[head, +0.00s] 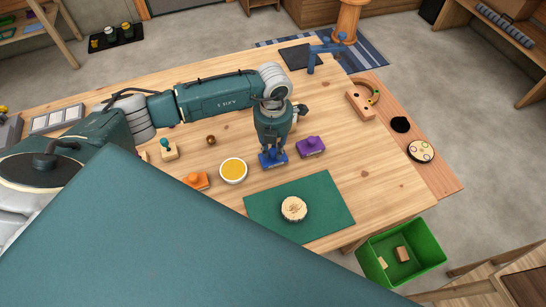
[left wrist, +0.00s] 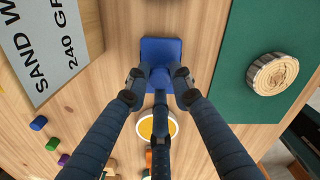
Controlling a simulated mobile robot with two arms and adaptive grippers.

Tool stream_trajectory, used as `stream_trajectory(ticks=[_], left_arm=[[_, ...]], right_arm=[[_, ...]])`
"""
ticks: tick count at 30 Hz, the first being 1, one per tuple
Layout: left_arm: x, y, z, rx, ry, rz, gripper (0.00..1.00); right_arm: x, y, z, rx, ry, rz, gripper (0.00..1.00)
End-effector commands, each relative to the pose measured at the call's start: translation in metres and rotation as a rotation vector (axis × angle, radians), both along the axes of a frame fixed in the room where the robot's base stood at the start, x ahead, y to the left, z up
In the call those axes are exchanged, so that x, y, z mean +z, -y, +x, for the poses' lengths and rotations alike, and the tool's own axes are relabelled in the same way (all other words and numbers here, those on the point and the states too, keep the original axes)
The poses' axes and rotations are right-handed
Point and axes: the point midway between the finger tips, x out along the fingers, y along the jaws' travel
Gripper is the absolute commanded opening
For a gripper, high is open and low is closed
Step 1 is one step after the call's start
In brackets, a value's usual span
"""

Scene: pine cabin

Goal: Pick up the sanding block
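A blue sanding block (head: 272,160) with a raised knob stands on the wooden table, directly under my left gripper (head: 272,148). In the left wrist view the blue block (left wrist: 160,50) lies ahead of the palm. The fingers of the left gripper (left wrist: 158,88) reach down around its knob, spread on either side, with no clear grip seen. A purple block (head: 310,147) of similar shape stands to its right, and an orange one (head: 196,181) to its left. My right gripper is not in view.
A bowl of yellow stuff (head: 233,171) stands close by on the left. A green mat (head: 330,200) with a wood slice (head: 293,209) lies in front. A card reading "SAND W… 240 GR…" (left wrist: 50,45) stands beside the gripper. A green crate (head: 425,240) is off the table.

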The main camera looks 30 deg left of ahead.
Motion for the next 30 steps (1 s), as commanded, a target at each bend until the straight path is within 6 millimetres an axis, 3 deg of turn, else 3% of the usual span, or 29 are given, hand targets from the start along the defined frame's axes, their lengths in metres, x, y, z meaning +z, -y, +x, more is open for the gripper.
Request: stream_trajectory(ticks=[10, 16, 20, 30], left_arm=[[0.003, 0.000, 0.001, 0.000, 0.002, 0.000, 0.00], [0.020, 0.000, 0.002, 0.000, 0.005, -0.001, 0.00], [0.045, 0.000, 0.003, -0.001, 0.008, -0.001, 0.00], [0.142, 0.000, 0.002, 0.000, 0.009, 0.000, 0.00]], right_arm=[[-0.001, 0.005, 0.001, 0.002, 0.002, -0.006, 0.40], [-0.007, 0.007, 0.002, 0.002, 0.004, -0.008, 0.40], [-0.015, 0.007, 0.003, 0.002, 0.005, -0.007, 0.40], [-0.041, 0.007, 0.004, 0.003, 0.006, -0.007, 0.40]])
